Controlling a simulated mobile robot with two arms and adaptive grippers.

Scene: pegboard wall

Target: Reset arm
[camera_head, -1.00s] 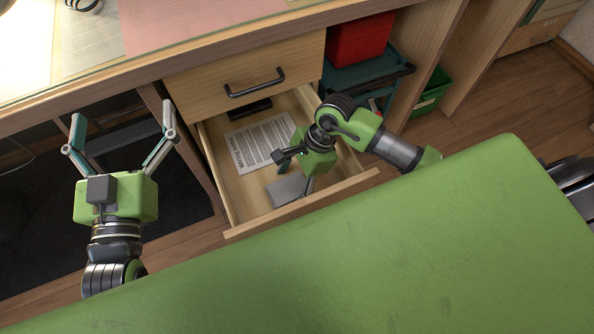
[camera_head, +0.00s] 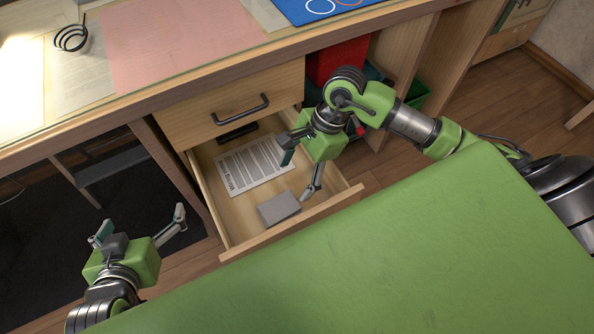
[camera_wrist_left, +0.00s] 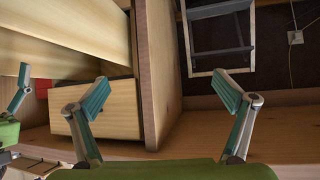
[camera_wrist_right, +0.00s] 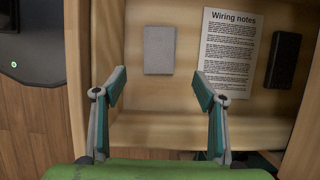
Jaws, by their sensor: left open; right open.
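My left gripper (camera_head: 138,228) is open and empty at the lower left, in front of the dark space under the desk. Its spread fingers also show in the left wrist view (camera_wrist_left: 168,95). My right gripper (camera_head: 300,170) is open and empty above the right side of the open drawer (camera_head: 232,205). In the right wrist view its fingers (camera_wrist_right: 160,90) are spread with nothing between them. In the drawer lie a printed sheet titled "Wiring notes" (camera_wrist_right: 228,50), a grey flat block (camera_wrist_right: 159,50) and a black block (camera_wrist_right: 283,60).
The wooden desk (camera_head: 195,55) stands above the drawer. A red box (camera_head: 334,60) and a green bin (camera_head: 417,93) are to its right. My green body surface fills the lower right. A metal frame (camera_wrist_left: 217,35) is under the desk. Wood floor is free at right.

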